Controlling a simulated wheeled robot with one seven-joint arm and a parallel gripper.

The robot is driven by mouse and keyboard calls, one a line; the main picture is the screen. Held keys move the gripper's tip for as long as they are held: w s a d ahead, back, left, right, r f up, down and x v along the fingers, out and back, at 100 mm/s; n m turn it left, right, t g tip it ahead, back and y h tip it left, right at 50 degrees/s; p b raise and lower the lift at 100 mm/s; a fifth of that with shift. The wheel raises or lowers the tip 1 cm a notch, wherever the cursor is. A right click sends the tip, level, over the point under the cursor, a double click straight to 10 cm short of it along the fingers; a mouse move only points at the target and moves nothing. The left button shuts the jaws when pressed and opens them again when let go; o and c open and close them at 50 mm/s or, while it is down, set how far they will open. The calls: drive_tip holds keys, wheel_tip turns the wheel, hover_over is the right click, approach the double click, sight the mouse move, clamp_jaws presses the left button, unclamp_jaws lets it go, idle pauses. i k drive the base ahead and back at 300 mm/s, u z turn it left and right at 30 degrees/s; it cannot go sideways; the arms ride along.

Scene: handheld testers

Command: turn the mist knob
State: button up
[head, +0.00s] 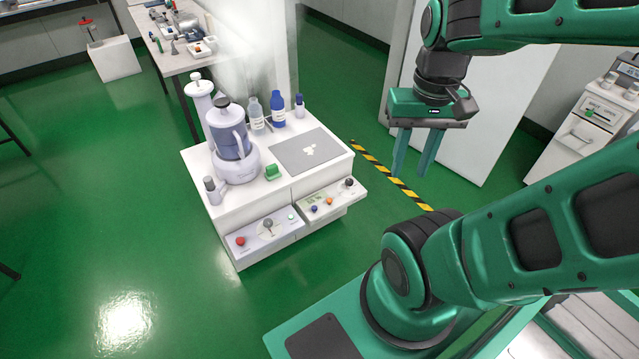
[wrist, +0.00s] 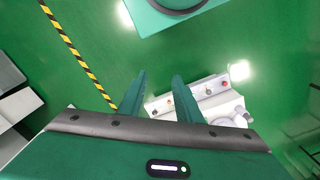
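A white cabinet (head: 205,180) stands left of my gripper, with two control panels on its front. The right panel (head: 335,206) carries a small display, a blue button (head: 314,209), an orange button (head: 330,201) and a dark knob (head: 348,183). Labels are too small to tell which knob is the mist knob. My gripper (head: 409,175) is open and empty, right of the cabinet and apart from it. The wrist view also shows both fingers (wrist: 159,75) spread.
A yellow-black floor stripe (head: 390,178) runs behind. Green floor is clear left of the cabinet. A white machine (head: 590,125) stands far right.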

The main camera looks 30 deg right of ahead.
sight(268, 222)
drive_tip(key=z, duration=0.25)
drive_tip(key=k, duration=0.9)
drive_tip(key=u, duration=0.3)
drive_tip(key=i, duration=0.5)
drive_tip(key=z, duration=0.05)
